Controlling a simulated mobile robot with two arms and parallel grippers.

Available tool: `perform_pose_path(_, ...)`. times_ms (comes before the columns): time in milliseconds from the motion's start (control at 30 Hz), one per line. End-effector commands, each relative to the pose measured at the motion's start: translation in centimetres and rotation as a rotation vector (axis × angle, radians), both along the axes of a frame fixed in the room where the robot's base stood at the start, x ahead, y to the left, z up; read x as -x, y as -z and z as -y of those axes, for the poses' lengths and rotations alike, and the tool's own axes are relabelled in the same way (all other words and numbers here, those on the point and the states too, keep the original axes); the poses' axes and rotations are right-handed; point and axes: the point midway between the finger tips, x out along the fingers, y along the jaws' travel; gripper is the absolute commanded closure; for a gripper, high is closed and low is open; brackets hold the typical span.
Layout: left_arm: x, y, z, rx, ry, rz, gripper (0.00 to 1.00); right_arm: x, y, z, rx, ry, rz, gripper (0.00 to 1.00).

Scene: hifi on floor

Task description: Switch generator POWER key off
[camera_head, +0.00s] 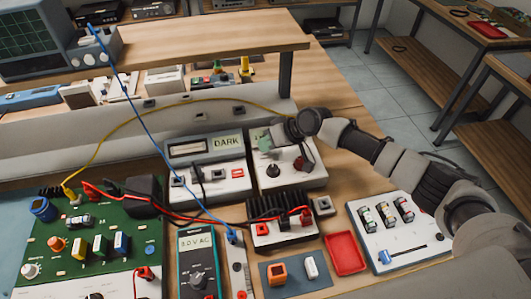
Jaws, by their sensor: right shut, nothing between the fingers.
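A pale box-shaped unit (290,178) with a small greenish screen stands right of a unit labelled DARK (205,178). Its front has a black knob (273,170) and a dark reddish part (304,161). I cannot read which unit is the generator or which control is its POWER key. My right gripper (277,134) is at the top of the pale unit, shut and empty. It hides part of that unit's upper face. I cannot tell whether it touches the unit. My left gripper is not in view.
A green circuit board (95,245), a multimeter (199,262), a black finned block (280,222), a red tray (345,253) and a white panel (395,230) crowd the bench front. Blue, yellow and red leads cross the left. A raised wooden shelf (190,42) stands behind.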

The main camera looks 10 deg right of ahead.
Motion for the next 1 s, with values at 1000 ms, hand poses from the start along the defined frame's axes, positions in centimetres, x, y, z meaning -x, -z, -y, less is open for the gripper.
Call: perform_pose_path(1000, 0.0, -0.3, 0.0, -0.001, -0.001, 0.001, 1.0, 0.0, 0.0, 0.0, 0.0, -0.001, -0.001, 1.0)
